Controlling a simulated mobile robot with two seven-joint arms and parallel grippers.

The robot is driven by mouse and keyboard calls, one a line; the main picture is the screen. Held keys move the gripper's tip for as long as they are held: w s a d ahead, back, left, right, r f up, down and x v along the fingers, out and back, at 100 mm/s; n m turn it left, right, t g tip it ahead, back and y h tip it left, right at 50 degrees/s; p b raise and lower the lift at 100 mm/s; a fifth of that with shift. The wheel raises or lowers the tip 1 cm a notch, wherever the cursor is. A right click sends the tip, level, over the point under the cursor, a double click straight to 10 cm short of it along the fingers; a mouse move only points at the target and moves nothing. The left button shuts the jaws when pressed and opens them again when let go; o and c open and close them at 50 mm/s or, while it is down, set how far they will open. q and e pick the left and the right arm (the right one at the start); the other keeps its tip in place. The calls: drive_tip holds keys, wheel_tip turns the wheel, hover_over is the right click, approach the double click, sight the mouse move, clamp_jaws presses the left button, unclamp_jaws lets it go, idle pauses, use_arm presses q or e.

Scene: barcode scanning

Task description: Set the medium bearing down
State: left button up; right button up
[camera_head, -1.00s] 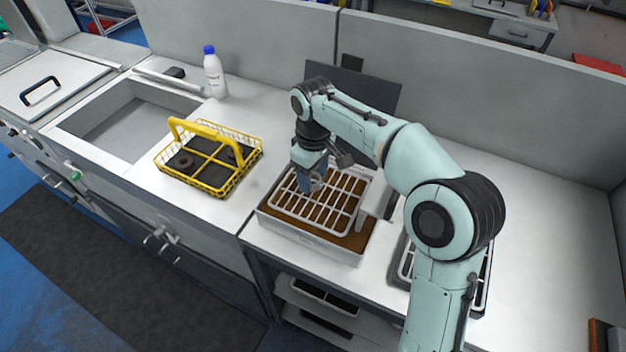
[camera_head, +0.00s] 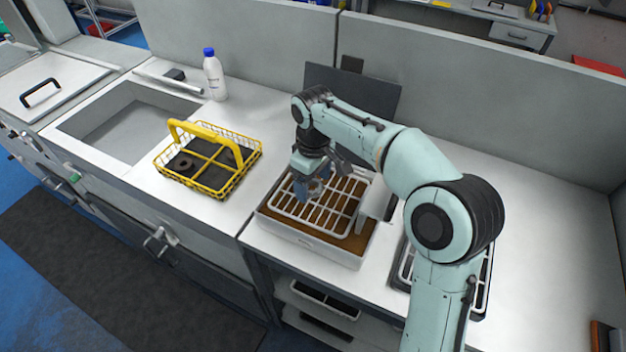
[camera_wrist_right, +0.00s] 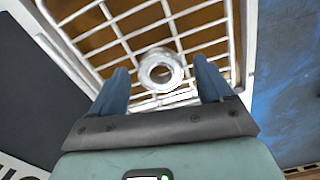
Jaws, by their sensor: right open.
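The medium bearing (camera_wrist_right: 160,70) is a shiny metal ring on the white wire rack (camera_wrist_right: 110,32), seen in the right wrist view. My right gripper (camera_wrist_right: 163,82) is open. Its two blue fingers stand on either side of the ring, with a gap on each side. In the head view my right gripper (camera_head: 313,187) is over the rack (camera_head: 335,218), which sits on a white box with a brown inside (camera_head: 310,244). The bearing is hard to make out there. My left gripper is not in view.
A yellow wire basket (camera_head: 207,126) with dark rings in it stands to the left. A white bottle (camera_head: 214,78) with a blue cap and a sink (camera_head: 125,130) are further left. A dark panel (camera_head: 378,92) stands behind the box. The counter at right is mostly clear.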

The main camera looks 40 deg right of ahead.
sight(313, 186)
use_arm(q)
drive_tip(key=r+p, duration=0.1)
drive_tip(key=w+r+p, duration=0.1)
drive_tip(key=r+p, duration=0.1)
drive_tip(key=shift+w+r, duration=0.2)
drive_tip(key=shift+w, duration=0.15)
use_arm(e)
wheel_tip(313, 186, up, 12)
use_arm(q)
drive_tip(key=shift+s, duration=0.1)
